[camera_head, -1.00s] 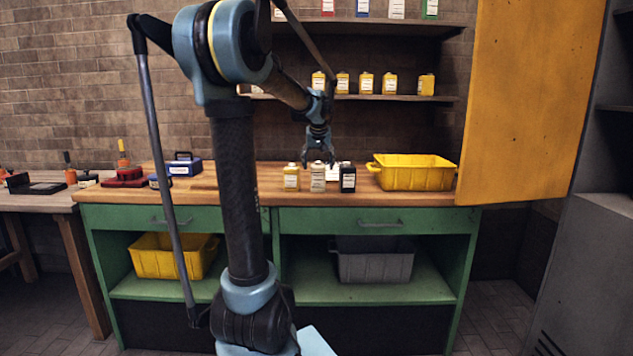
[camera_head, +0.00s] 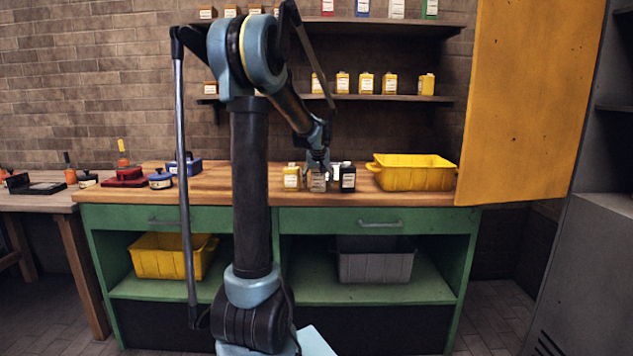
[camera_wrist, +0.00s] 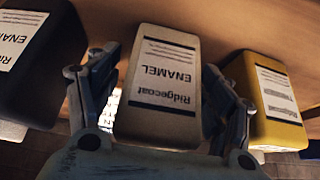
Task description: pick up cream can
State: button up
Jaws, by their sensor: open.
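The cream can (camera_head: 318,183) stands on the wooden bench top between a yellow can (camera_head: 291,178) and a black can (camera_head: 347,178). In the wrist view the cream can (camera_wrist: 160,85) is in the middle, its label reading "Ridgecoat ENAMEL" upside down. My gripper (camera_head: 318,172) is down at the cream can and hides its upper part in the head view. In the wrist view the open fingers (camera_wrist: 162,88) are on either side of the cream can; whether they touch it I cannot tell. The black can (camera_wrist: 40,60) is left and the yellow can (camera_wrist: 265,100) right there.
The neighbouring cans stand close beside my fingers. A pale item, partly hidden, is behind the row. A yellow bin (camera_head: 413,174) stands on the bench at right. A shelf (camera_head: 370,98) with yellow cans is above.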

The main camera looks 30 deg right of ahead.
jog(key=c, duration=1.5)
jog(key=shift+r, duration=0.1)
